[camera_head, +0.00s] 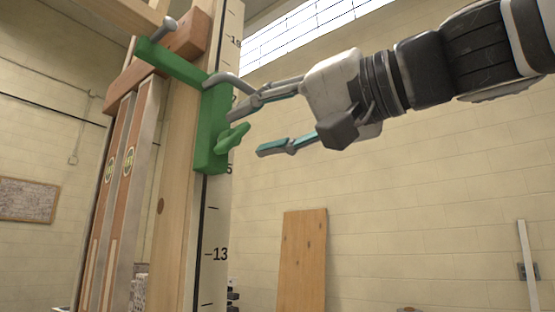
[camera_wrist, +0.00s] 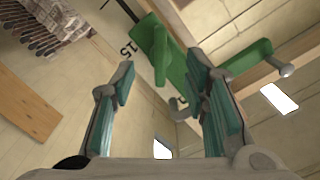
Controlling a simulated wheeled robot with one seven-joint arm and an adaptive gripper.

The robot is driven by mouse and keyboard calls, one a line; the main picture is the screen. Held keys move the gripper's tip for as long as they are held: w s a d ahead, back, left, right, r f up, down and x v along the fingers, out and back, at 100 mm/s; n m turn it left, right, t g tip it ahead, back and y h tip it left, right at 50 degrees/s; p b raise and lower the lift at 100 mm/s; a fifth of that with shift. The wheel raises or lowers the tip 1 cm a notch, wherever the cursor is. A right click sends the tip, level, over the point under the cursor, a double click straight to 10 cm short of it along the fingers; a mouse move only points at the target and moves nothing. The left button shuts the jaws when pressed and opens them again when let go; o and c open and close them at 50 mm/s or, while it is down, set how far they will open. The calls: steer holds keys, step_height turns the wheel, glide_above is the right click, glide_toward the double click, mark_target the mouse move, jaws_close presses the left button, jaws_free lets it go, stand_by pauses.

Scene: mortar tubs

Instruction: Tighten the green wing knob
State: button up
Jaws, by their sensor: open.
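The green wing knob (camera_head: 232,137) sits on the lower part of an upright green bracket (camera_head: 212,105), clamped at a wooden post. In the wrist view the knob (camera_wrist: 160,55) stands out from the bracket's plate (camera_wrist: 176,64), beyond my fingertips and roughly between their lines. My gripper (camera_head: 252,129) is open and empty, just right of the knob, with one fingertip above its height and one a little below. A gap shows between the fingers and the knob. The wrist view shows my spread fingers (camera_wrist: 160,70) with teal pads.
A wooden post (camera_head: 178,170) with a numbered scale strip (camera_head: 217,230) runs beside the bracket. Spirit levels (camera_head: 125,185) stand left of it. A curved grey piece (camera_head: 232,80) lies close above the fingers. A board (camera_head: 303,260) leans on the wall. Space below my gripper looks clear.

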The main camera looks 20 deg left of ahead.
mark_target(240, 135)
steer(key=shift+p+x, duration=0.45)
steer(key=shift+x, duration=1.9)
jaws_close()
